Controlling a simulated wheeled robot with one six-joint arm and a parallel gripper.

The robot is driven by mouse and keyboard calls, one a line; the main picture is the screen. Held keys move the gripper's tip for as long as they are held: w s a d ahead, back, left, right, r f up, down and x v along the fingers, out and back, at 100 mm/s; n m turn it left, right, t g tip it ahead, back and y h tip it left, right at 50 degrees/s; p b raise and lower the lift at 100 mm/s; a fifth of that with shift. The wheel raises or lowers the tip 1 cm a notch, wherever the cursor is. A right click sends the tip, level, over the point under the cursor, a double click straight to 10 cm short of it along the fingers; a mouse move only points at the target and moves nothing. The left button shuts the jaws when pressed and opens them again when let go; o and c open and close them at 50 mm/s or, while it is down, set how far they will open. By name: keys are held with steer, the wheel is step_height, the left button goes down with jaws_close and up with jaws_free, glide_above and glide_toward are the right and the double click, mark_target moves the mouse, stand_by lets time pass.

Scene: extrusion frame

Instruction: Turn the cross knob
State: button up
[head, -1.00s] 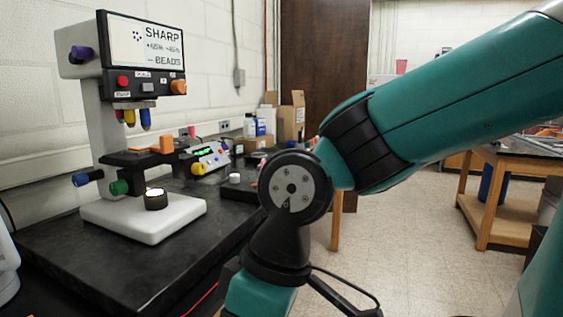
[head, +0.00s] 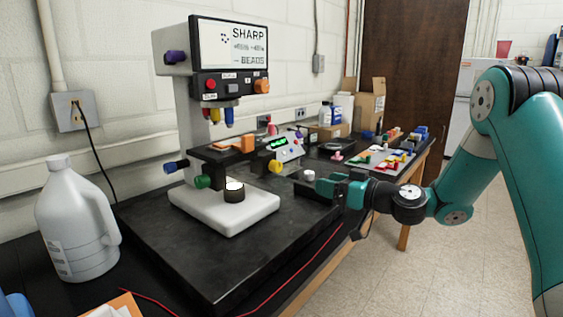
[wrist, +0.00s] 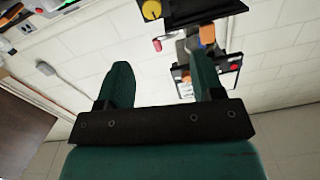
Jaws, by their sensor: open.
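No knob shows a clear cross shape at this size. The white microscope-like stand (head: 187,108) carries an orange knob (head: 262,86) at the right of its head panel, and purple (head: 175,57), blue (head: 176,166) and green (head: 203,182) knobs. A yellow knob (head: 275,167) is on the small instrument with a green display (head: 290,146); a yellow round part also shows at the top of the wrist view (wrist: 151,10). My gripper (head: 330,187) is right of the stand, over the bench's right side, apart from every knob. Its teal fingers are spread and empty in the wrist view (wrist: 163,75).
The black bench top (head: 165,250) has a small white-topped item (head: 308,175) close to my gripper. A white jug (head: 75,220) stands at the left. Boxes (head: 365,103) and a tray of coloured parts (head: 382,161) are further back. A red cable (head: 300,268) crosses the front.

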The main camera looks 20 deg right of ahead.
steer(key=p, duration=0.7)
glide_toward(280, 167)
steer(key=shift+t, duration=0.3)
steer(key=x, duration=0.9)
steer(key=shift+s+a, duration=0.1)
steer(key=shift+a, duration=0.1)
steer(key=shift+w+a+f, duration=0.15)
steer(key=shift+w+a, duration=0.2)
steer(key=shift+w, duration=0.2)
